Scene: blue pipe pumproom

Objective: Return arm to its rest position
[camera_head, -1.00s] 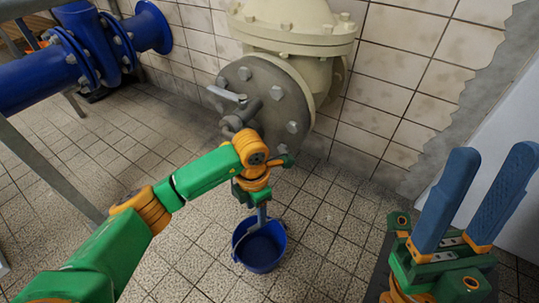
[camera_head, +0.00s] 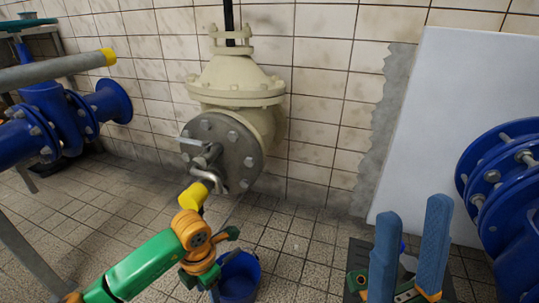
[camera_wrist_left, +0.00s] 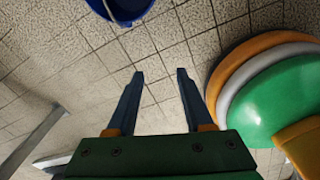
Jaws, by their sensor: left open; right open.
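My left arm (camera_head: 150,265) comes in from the lower left, green with orange joints. Its wrist end is beside the blue bucket (camera_head: 241,275) on the floor, partly covering it. My left gripper (camera_wrist_left: 160,73) shows in the left wrist view with its two dark fingers apart and nothing between them but floor tiles. The bucket (camera_wrist_left: 121,8) is beyond the fingertips at the top of that view. My right gripper (camera_head: 413,208) is at the lower right of the head view, with its two blue fingers upright, apart and empty.
A cream valve (camera_head: 235,80) with a grey flange (camera_head: 235,150) and a tap (camera_head: 205,158) stands by the tiled wall. A yellow piece (camera_head: 192,197) is below the tap. Blue pipework stands left (camera_head: 60,120) and right (camera_head: 510,190). A pale panel (camera_head: 440,120) leans behind my right gripper.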

